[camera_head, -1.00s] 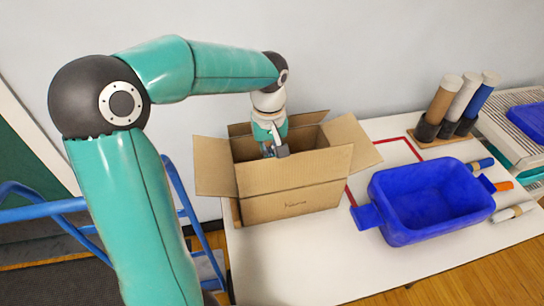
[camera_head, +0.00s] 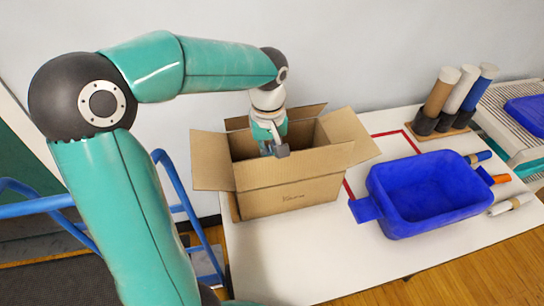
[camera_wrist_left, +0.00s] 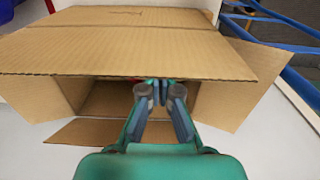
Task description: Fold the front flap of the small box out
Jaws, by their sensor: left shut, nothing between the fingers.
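The small cardboard box (camera_head: 290,197) stands on the white table with its top open. Its front flap (camera_head: 290,168) rises from the front wall and leans somewhat outward, toward the head camera. In the left wrist view the front flap (camera_wrist_left: 130,50) fills the upper middle, its free edge close to my fingers. My left gripper (camera_head: 275,152) points down into the box opening, just behind the front flap. In the left wrist view the left gripper (camera_wrist_left: 160,88) is shut and empty, by the flap's free edge; whether it touches cannot be told. My right gripper is out of view.
The left flap (camera_head: 211,162), right flap (camera_head: 350,135) and back flap (camera_head: 305,113) stand open. A blue tub (camera_head: 430,195) stands right of the box, with several tubes beyond it. Bare table lies in front of the box.

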